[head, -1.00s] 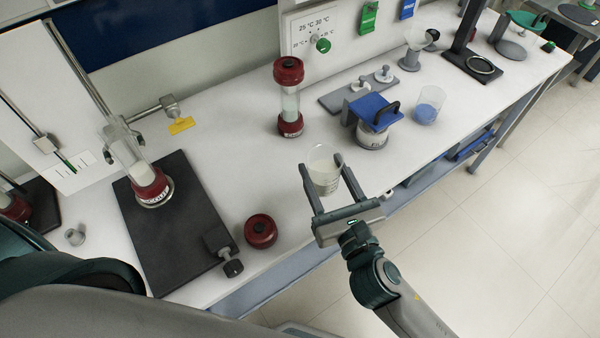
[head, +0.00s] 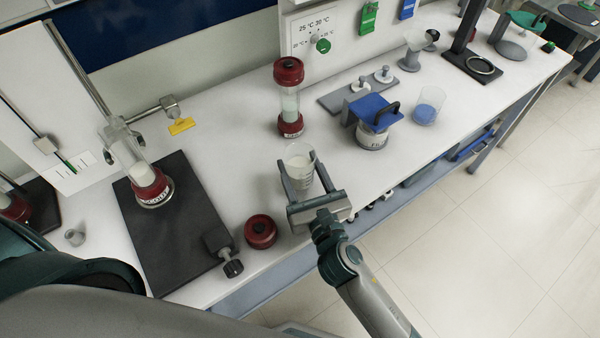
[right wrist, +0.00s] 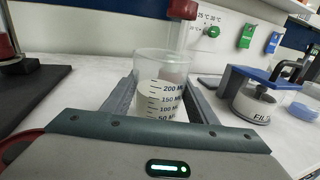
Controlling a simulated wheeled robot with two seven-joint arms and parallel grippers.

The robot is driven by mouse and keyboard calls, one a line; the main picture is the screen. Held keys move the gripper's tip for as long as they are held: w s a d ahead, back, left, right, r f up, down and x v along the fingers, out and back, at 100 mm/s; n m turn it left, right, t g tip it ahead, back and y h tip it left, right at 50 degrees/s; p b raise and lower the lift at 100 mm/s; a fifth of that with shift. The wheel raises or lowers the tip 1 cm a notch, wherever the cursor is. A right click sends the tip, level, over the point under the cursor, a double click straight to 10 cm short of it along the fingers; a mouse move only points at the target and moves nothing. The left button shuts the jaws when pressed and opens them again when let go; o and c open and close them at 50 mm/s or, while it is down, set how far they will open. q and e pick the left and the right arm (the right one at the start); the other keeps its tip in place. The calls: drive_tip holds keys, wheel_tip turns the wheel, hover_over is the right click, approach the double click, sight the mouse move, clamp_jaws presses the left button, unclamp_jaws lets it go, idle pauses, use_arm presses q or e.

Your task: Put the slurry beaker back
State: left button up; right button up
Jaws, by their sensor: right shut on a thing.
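The slurry beaker (head: 300,165) is a clear graduated beaker with whitish contents. My right gripper (head: 300,178) is shut on it, one finger on each side, near the front edge of the bench. In the right wrist view the beaker (right wrist: 162,98) stands upright between the fingers, with its volume marks facing me. I cannot tell whether its base touches the bench. My left gripper is not in view.
A red-capped column (head: 290,98) stands behind the beaker. A red cap (head: 261,231) lies to its left, near a black stand base (head: 165,235) with another column (head: 148,180). A blue-lidded filter jar (head: 373,135) and blue-filled beaker (head: 428,108) stand right.

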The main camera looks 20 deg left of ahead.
sight(304, 185)
drive_tip(key=shift+f, duration=1.4)
drive_tip(key=shift+f, duration=0.2)
drive_tip(key=o, duration=1.2)
drive_tip(key=shift+r, duration=0.15)
drive_tip(key=b+v, duration=0.2)
drive_tip(key=v, duration=1)
